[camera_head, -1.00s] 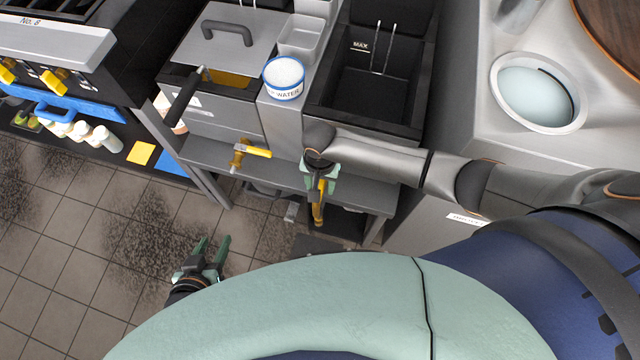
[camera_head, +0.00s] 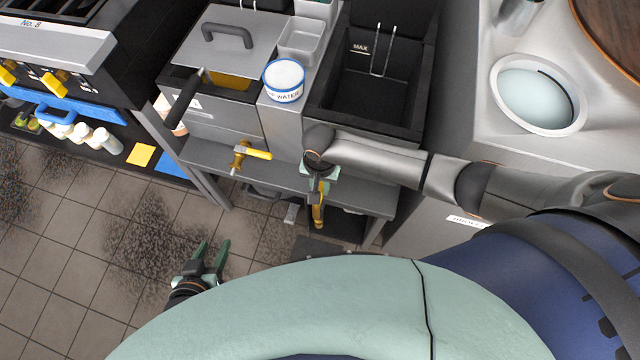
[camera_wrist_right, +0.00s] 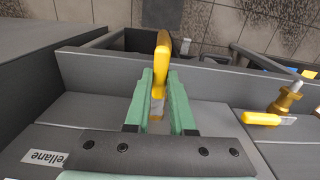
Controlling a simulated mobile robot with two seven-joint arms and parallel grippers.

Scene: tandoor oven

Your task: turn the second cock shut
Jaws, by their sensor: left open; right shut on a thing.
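One cock, with a brass body and yellow lever (camera_head: 318,214), is below the right fryer tank. Its yellow lever (camera_wrist_right: 163,52) stands up between the green fingers in the right wrist view. My right gripper (camera_head: 318,187) is shut on this lever, and the fingers and wrist hide most of the cock's body. The other brass cock (camera_head: 240,158) is below the left tank, its yellow lever pointing right; it also shows in the wrist view (camera_wrist_right: 285,104), apart from my gripper. My left gripper (camera_head: 210,256) is open and empty over the floor, well away from both cocks.
The fryer's lower shelf (camera_head: 215,165) runs behind the cocks. A lidded left tank (camera_head: 225,45), a white tub (camera_head: 284,80) and an open right tank (camera_head: 375,90) are above.

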